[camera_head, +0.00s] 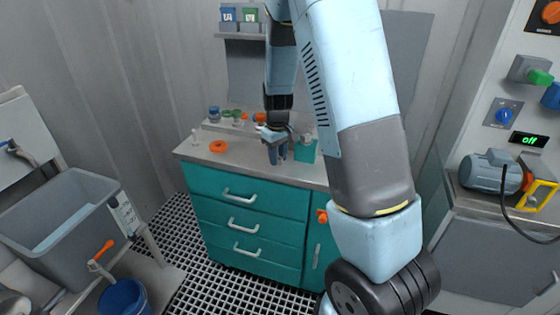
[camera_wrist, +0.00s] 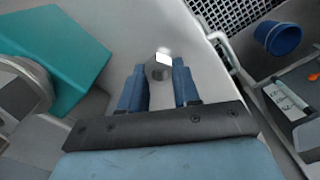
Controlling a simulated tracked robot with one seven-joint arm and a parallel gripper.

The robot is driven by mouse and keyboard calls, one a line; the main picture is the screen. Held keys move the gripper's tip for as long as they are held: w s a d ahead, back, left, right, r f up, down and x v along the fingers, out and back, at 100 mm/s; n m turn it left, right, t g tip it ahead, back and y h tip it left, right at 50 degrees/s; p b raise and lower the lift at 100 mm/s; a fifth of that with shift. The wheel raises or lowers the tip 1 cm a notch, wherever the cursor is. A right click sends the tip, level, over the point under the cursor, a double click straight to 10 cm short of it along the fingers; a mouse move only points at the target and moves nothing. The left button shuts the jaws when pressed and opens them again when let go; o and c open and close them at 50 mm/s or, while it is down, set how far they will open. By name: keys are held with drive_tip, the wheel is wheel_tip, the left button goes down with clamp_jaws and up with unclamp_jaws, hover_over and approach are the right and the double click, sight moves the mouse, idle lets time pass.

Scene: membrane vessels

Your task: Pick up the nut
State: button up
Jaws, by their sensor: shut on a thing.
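The nut (camera_wrist: 158,67), a small pale metal hexagonal piece, sits between the tips of my two blue fingers in the wrist view. My gripper (camera_wrist: 160,82) is shut on it. In the head view my gripper (camera_head: 277,154) points down over the front part of the worktop of the teal drawer cabinet (camera_head: 192,148). I cannot make out the nut in the head view. How high it is above the worktop is hard to tell.
A teal box (camera_head: 305,151) stands on the worktop just right of my gripper. An orange ring (camera_head: 218,146) lies on the left, near several small fittings at the back. A grey sink (camera_head: 60,215) and a blue bucket (camera_head: 124,298) are at the left.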

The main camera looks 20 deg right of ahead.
drive_tip(key=shift+r, duration=0.1)
drive_tip(key=shift+r, duration=0.35)
wheel_tip(320, 180, up, 2)
drive_tip(key=shift+r, duration=0.25)
drive_tip(key=s+d+r, duration=0.6)
drive_tip(key=s+r, duration=0.3)
drive_tip(key=s, duration=0.3)
drive_tip(key=shift+s+d+r, duration=0.15)
drive_tip(key=shift+d+r, duration=0.15)
drive_tip(key=shift+d, duration=0.1)
